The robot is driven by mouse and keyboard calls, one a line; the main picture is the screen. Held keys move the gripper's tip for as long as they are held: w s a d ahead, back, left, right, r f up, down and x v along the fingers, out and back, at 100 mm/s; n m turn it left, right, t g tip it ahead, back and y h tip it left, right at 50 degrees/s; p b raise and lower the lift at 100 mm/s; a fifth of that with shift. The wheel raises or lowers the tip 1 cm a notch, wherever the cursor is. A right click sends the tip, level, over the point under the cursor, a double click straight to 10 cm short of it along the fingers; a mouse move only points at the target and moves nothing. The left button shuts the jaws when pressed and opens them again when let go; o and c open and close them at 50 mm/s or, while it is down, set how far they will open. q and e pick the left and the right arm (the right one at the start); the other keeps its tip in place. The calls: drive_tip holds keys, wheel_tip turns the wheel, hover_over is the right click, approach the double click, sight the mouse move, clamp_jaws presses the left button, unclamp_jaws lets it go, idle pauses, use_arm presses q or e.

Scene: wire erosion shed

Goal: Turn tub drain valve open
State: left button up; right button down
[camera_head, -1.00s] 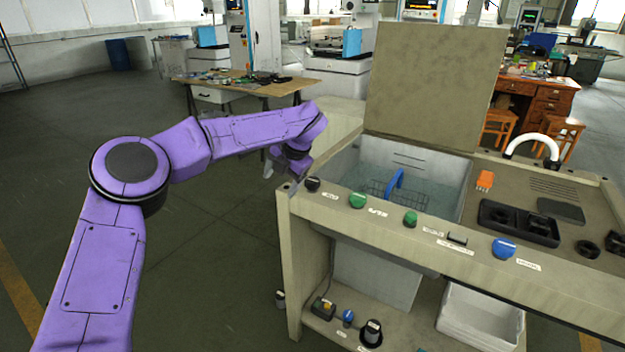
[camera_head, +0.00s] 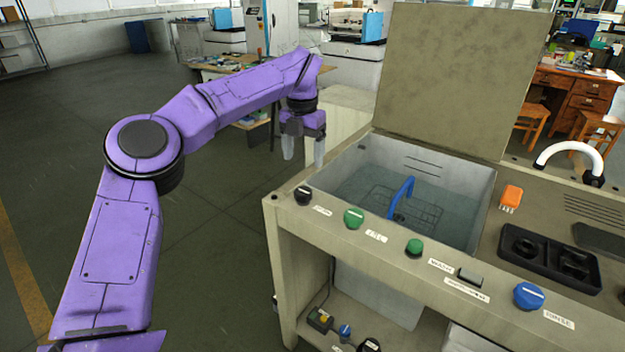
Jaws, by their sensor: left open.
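My left gripper (camera_head: 303,155) points down, open and empty, just off the near left corner of the wash station. Its fingertips are apart from the panel and appear above the black knob (camera_head: 303,195) at the panel's left end. A green knob (camera_head: 354,217), a second green knob (camera_head: 414,247) and a blue knob (camera_head: 528,295) follow to the right. The small label beside the black knob is too small to read, so I cannot tell which knob is the drain valve. The tub (camera_head: 470,205) is open and holds water, a wire basket and a blue handle (camera_head: 401,197).
The raised lid (camera_head: 450,80) stands behind the tub. An orange brush (camera_head: 511,197), a black tray (camera_head: 548,256) and a white curved spout (camera_head: 572,146) are on the right side of the top. Small items lie on the shelf below. The floor at left is clear.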

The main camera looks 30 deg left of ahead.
use_arm(q)
hover_over(303, 191)
drive_tip(key=f, duration=0.4)
drive_tip(key=shift+s+f, duration=0.2)
drive_tip(key=shift+f, duration=0.2)
drive_tip(key=f, duration=0.4)
drive_tip(key=shift+w+f, duration=0.25)
drive_tip(key=shift+w, duration=0.15)
drive_tip(key=shift+s+f, duration=0.2)
drive_tip(key=shift+f, duration=0.05)
use_arm(e)
drive_tip(key=shift+s+f, duration=0.15)
drive_tip(key=shift+s, duration=0.15)
use_arm(q)
drive_tip(key=c, duration=1)
drive_tip(key=shift+c, duration=0.2)
